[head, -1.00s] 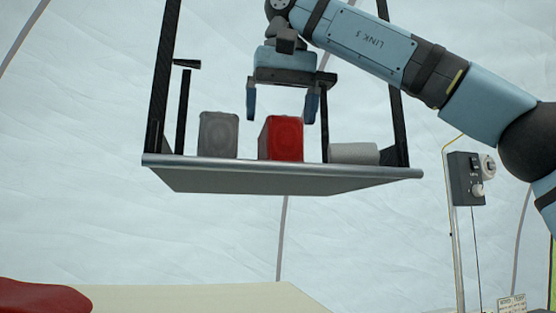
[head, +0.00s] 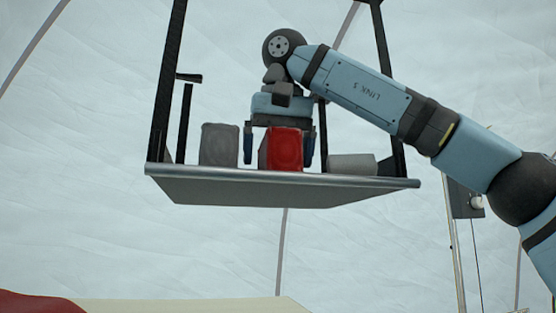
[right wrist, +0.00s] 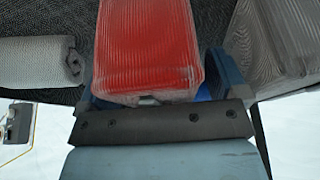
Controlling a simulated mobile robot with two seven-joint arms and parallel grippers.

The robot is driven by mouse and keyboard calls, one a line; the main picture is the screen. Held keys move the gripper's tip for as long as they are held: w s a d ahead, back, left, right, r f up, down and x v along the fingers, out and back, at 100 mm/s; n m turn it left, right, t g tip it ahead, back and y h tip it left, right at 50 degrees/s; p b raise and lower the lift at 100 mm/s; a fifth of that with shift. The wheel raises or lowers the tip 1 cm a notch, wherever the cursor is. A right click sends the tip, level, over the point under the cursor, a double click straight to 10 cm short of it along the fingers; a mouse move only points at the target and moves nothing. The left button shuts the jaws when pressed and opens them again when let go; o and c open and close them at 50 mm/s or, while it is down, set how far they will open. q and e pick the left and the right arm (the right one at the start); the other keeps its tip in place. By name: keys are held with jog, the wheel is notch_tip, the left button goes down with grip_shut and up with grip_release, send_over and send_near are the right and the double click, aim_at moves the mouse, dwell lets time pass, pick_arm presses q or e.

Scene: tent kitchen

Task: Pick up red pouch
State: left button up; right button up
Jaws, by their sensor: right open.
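The red pouch (head: 284,150) stands upright on a hanging shelf (head: 280,173) in the head view. My right gripper (head: 279,152) has come down over it from above, open, with one finger on each side of the pouch. In the right wrist view the red pouch (right wrist: 148,45) fills the space in front of the gripper's palm, and a blue finger shows at each side, partly hidden by the pouch. I cannot tell whether the fingers touch it. My left gripper is not in view.
A grey pouch (head: 219,145) stands just left of the red one, close to the left finger. A pale rolled item (head: 352,164) lies to the right. Dark posts (head: 167,80) hold the shelf at its sides. A control box (head: 465,198) hangs at right, partly behind my arm.

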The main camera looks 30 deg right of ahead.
jog(key=shift+w+f, duration=0.1)
jog(key=shift+w, duration=0.05)
jog(key=c, duration=1)
jog(key=shift+c, duration=0.2)
